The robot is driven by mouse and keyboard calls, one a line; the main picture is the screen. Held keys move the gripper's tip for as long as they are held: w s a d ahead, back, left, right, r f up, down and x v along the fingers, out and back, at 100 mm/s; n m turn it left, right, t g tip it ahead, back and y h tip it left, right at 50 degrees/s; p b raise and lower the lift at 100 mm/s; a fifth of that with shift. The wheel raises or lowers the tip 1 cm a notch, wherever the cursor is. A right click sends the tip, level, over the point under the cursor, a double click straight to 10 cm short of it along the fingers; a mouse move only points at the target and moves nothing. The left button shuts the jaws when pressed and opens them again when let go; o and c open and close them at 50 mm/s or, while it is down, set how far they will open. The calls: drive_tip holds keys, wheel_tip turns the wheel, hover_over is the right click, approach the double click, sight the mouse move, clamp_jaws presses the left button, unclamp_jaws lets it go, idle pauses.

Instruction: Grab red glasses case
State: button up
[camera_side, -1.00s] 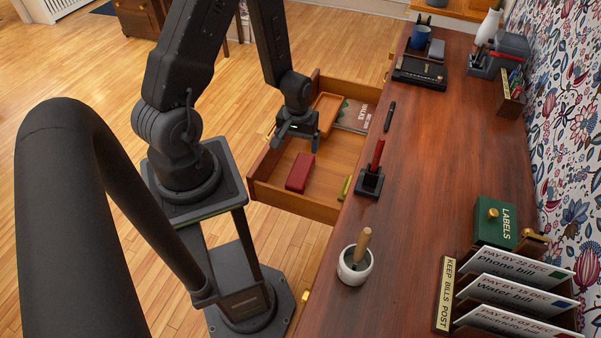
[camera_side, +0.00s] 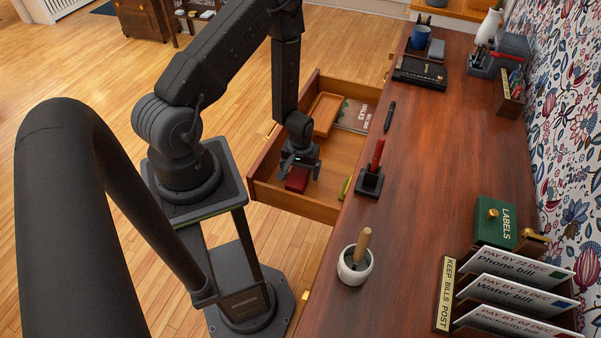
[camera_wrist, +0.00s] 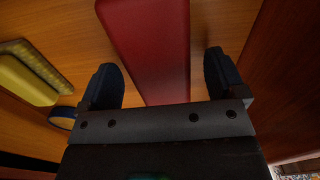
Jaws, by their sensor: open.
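The red glasses case (camera_side: 297,183) lies in the open wooden drawer, partly hidden under my gripper in the side view. My gripper (camera_side: 300,176) is over the case and points down. In the wrist view the red case (camera_wrist: 150,45) runs from the top edge down between the two dark fingers. My open gripper (camera_wrist: 163,82) has one finger on each side of the case, with a gap on both sides. I cannot tell exactly how high the fingertips are above the drawer floor.
The drawer (camera_side: 272,199) also holds an orange-brown tray (camera_side: 326,113), a booklet (camera_side: 354,115) and a yellow-green item (camera_side: 345,188), seen as a yellow block (camera_wrist: 25,78) in the wrist view. The desk (camera_side: 420,180) edge borders the drawer on the right.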

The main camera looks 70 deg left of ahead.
drive_tip(key=shift+f, duration=0.25)
drive_tip(key=shift+c, duration=0.3)
drive_tip(key=c, duration=1)
drive_tip(key=shift+r, duration=0.1)
